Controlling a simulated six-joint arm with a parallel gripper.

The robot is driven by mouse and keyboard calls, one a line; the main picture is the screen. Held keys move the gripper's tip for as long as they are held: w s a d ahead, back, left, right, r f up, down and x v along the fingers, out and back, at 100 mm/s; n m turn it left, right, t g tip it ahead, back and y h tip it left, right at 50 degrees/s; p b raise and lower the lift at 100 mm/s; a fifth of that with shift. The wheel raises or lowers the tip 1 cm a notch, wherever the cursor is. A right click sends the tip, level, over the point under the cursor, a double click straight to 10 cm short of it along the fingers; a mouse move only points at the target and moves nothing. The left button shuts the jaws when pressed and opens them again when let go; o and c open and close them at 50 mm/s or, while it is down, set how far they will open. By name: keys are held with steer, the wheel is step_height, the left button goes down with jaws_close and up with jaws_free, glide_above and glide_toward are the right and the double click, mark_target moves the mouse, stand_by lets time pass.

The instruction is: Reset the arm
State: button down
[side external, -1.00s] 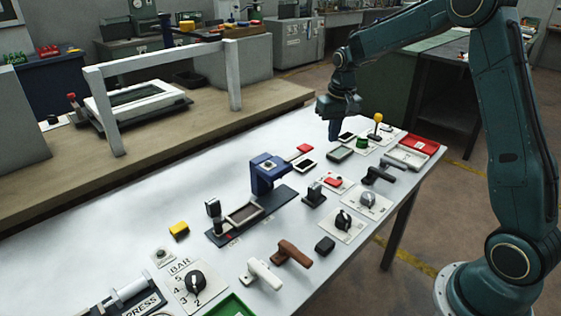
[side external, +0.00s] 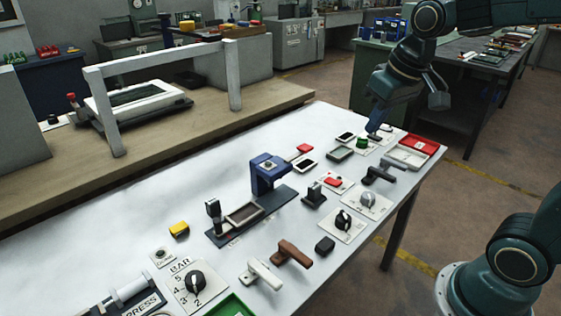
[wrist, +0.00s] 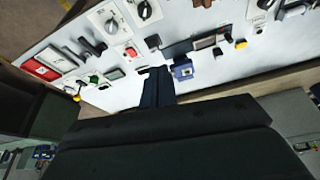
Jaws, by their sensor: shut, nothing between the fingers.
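My gripper (side external: 374,130) is shut and empty at the far right end of the white table, in front of the yellow-knobbed lever as the side view sees it. The lever's yellow knob (wrist: 77,98) shows in the wrist view. My gripper's fingers (wrist: 156,74) point over the table there, with nothing between them. My forearm comes in from the upper right of the side view and the wrist is tilted. I cannot tell exactly how high the fingertips are above the table.
A green button (side external: 362,142), a red tray (side external: 420,144) and a white tray (side external: 408,157) lie near my gripper. A blue press-like stand (side external: 268,172), dials and levers stand along the table. The table's left part (side external: 120,200) is mostly bare.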

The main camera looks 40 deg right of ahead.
steer(key=s+a+f+n+t, duration=0.1)
steer(key=s+a, duration=0.2)
steer(key=s, duration=0.9)
steer(key=shift+a+n+t, duration=0.35)
steer(key=shift+n+t, duration=0.05)
stand_by(0.3)
